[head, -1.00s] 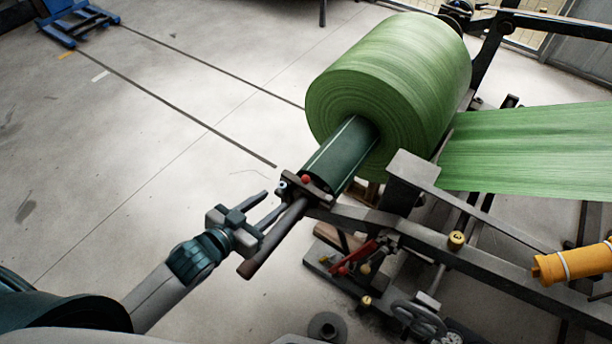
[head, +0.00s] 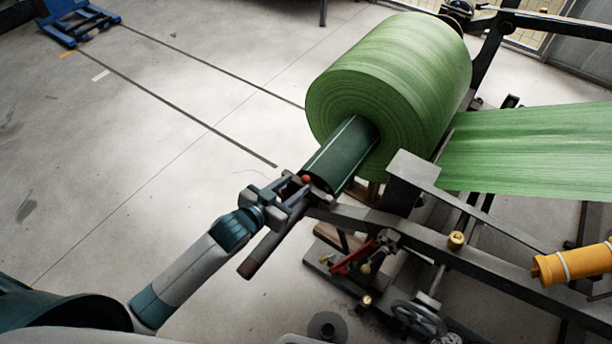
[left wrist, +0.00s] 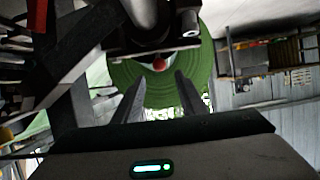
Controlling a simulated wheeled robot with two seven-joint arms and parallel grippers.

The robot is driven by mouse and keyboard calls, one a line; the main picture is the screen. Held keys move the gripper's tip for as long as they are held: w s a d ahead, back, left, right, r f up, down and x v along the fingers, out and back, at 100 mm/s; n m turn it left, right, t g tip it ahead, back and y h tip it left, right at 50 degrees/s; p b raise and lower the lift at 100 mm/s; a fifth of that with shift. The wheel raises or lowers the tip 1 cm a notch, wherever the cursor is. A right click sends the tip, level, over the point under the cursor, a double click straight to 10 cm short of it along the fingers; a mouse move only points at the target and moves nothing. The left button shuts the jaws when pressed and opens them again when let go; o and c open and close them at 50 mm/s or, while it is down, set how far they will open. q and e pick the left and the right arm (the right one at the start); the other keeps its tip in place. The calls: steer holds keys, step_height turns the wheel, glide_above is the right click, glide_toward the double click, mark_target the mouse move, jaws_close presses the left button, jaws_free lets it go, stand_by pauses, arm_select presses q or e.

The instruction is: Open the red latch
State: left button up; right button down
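The latch's round red knob (head: 306,180) sits on the dark bracket at the near end of the roll's shaft. In the left wrist view the red knob (left wrist: 160,64) shows just above the gap between my fingertips. My left gripper (head: 291,193) is at this bracket, with its fingers pointing toward the knob. In the left wrist view my left gripper (left wrist: 159,82) is open, its two fingers apart with nothing visible between them. Whether a finger touches the latch I cannot tell. My right gripper is not in view.
A big green roll (head: 385,90) sits on the dark shaft (head: 342,155), its web running right. A dark frame rail (head: 465,262) crosses below, with a red lever (head: 352,260) under it. A yellow roller (head: 572,263) is at right. Open floor (head: 150,150) lies left.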

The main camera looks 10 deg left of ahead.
mark_target(306, 177)
arm_select(q)
steer(key=x, duration=0.7)
jaws_close()
